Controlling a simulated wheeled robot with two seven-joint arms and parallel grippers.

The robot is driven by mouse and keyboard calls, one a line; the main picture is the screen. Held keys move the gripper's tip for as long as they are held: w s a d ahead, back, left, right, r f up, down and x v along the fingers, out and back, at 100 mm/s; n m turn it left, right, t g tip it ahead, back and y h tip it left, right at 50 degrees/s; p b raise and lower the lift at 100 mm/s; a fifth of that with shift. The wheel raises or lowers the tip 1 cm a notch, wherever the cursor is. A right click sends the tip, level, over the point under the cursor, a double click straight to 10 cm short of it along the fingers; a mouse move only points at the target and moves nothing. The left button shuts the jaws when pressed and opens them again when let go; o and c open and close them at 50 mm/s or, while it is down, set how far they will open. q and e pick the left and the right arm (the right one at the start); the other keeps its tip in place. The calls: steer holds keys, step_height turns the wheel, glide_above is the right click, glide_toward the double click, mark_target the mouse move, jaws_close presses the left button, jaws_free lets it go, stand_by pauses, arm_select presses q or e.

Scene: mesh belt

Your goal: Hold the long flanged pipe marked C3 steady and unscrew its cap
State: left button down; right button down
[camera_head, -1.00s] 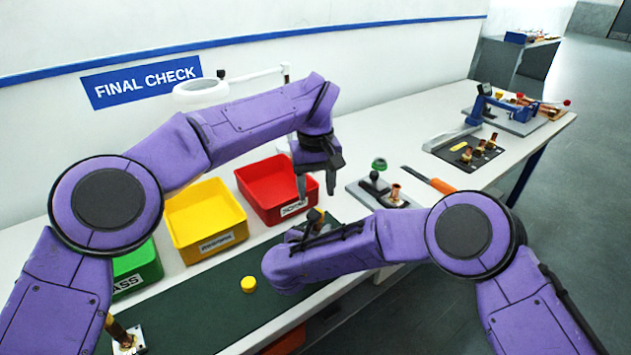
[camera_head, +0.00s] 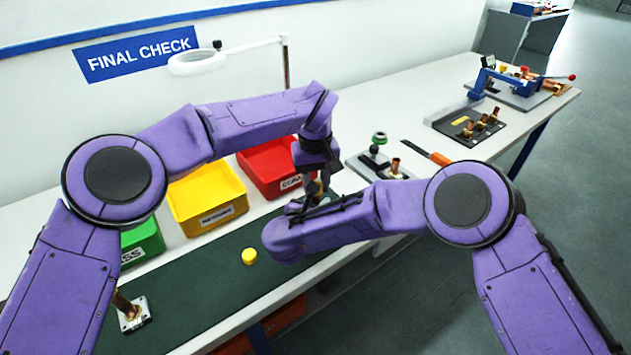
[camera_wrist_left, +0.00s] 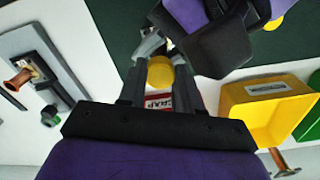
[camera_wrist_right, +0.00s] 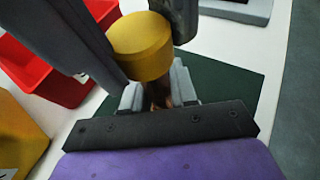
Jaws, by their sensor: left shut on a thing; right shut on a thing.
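A yellow cap (camera_wrist_right: 140,45) sits on top of a copper pipe (camera_wrist_right: 158,95) in the right wrist view. My right gripper (camera_wrist_right: 157,92) is shut on the pipe below the cap. My left gripper (camera_head: 316,184) comes down from above and is shut on the cap, which also shows between its fingers in the left wrist view (camera_wrist_left: 160,72). In the head view the grippers and right forearm hide most of the pipe. Its flange and any C3 mark cannot be made out.
A loose yellow cap (camera_head: 249,256) lies on the green mat (camera_head: 205,288). Another flanged pipe (camera_head: 130,312) stands at the mat's near left. Green (camera_head: 143,243), yellow (camera_head: 207,200) and red (camera_head: 268,170) bins line the back. A fixture (camera_head: 375,160) is to the right.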

arm_select(q)
steer(key=n, duration=0.7)
arm_select(e)
steer(key=shift+w+d, duration=0.1)
steer(key=shift+d, duration=0.05)
arm_select(q)
steer(key=c, duration=0.8)
jaws_free()
steer(key=shift+r, duration=0.15)
